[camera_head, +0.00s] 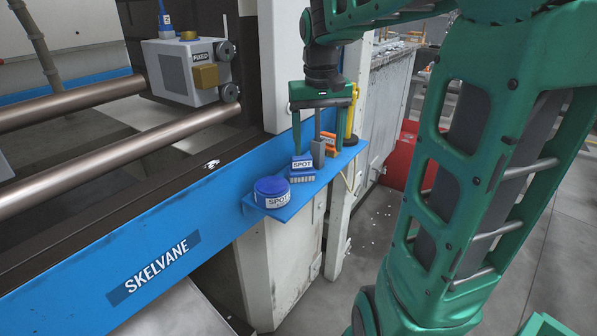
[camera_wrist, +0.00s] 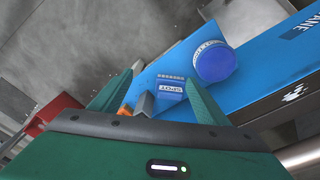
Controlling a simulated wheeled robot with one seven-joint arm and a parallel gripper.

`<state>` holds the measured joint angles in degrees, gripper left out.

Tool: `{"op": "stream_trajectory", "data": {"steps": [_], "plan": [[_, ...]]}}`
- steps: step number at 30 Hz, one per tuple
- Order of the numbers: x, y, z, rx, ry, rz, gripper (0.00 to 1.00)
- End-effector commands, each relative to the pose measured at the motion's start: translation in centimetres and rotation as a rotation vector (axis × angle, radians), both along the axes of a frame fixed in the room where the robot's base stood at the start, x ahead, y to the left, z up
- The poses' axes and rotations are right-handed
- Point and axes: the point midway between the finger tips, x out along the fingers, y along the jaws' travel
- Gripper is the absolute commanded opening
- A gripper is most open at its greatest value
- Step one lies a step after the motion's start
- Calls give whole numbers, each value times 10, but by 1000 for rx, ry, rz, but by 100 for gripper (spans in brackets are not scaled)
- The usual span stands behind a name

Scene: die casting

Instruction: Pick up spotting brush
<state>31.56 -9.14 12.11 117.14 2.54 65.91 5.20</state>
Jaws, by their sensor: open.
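The spotting brush (camera_head: 302,163) is a blue block with a white SPOT label and a pale row of bristles. It is on the narrow blue shelf (camera_head: 318,182), and it also shows in the wrist view (camera_wrist: 170,89). My green gripper (camera_head: 318,148) is above the shelf with its fingers pointing down. It is open. In the wrist view the brush shows between the two fingers (camera_wrist: 163,78), closer to the right one. I see nothing held. Whether either finger touches the brush cannot be told.
A round blue SPOT tin (camera_head: 272,192) stands at the shelf's near end. A grey flat-bladed tool (camera_head: 318,150), an orange item (camera_head: 328,143) and a yellow item (camera_head: 350,125) are close behind the brush. A blue SKELVANE beam (camera_head: 150,255) runs along the machine.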

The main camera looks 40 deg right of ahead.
Motion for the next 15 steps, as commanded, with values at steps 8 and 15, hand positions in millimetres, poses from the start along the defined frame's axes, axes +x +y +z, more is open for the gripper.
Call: {"op": "stream_trajectory", "data": {"steps": [8, 15], "plan": [[64, 0, 21, 27, -38, 36, 69], [68, 0, -9, 31, -37, 38, 69]]}}
